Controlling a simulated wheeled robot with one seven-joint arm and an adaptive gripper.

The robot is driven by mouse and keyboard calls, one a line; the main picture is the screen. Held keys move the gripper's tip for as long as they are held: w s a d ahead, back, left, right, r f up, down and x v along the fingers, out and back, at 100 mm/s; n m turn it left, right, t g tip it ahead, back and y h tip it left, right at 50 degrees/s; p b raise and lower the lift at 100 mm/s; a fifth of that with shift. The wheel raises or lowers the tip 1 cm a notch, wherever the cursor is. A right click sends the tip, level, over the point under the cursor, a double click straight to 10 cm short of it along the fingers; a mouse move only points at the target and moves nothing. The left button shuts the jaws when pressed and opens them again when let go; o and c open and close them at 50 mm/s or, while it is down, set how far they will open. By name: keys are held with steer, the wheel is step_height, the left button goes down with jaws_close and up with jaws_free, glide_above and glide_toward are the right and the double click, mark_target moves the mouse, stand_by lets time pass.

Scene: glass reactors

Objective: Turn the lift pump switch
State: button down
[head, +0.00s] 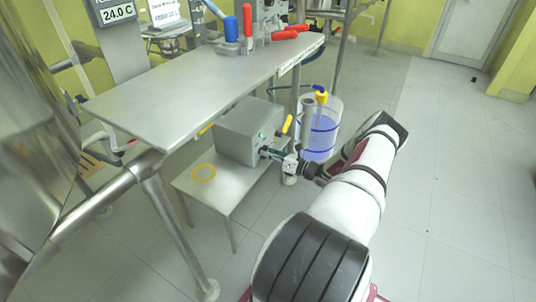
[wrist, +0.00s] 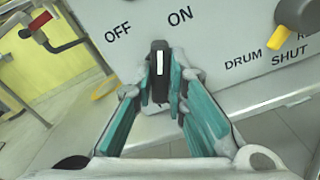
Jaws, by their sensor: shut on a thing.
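The lift pump switch (wrist: 159,58) is a black knob with a white line, on a grey panel (wrist: 225,35) below the printed words OFF and ON. In the wrist view the white line points nearly straight up the picture, between the two words. My gripper (wrist: 158,75) has its teal fingers on either side of the knob and is shut on it. In the head view my gripper (head: 272,155) is at the front of the grey control box (head: 240,136). The knob is hidden there.
A yellow handle (wrist: 278,38) sits right of the switch, near the labels DRUM and SHUT; it also shows in the head view (head: 287,124). The box stands on a low metal stand (head: 190,183) beneath a steel table (head: 165,105). A blue-banded drum (head: 320,140) stands behind. Floor at right is clear.

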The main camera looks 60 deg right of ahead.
steer(key=n, duration=0.4)
steer(key=shift+w+n, duration=0.25)
steer(key=shift+n, duration=0.05)
steer(key=shift+n+p, duration=0.4)
steer(key=shift+n, duration=1.6)
steer(key=c, duration=1.6)
jaws_free()
steer(key=shift+s, duration=0.1)
steer(key=s, duration=1.2)
steer(key=shift+d, duration=0.45)
steer(key=shift+s, duration=0.1)
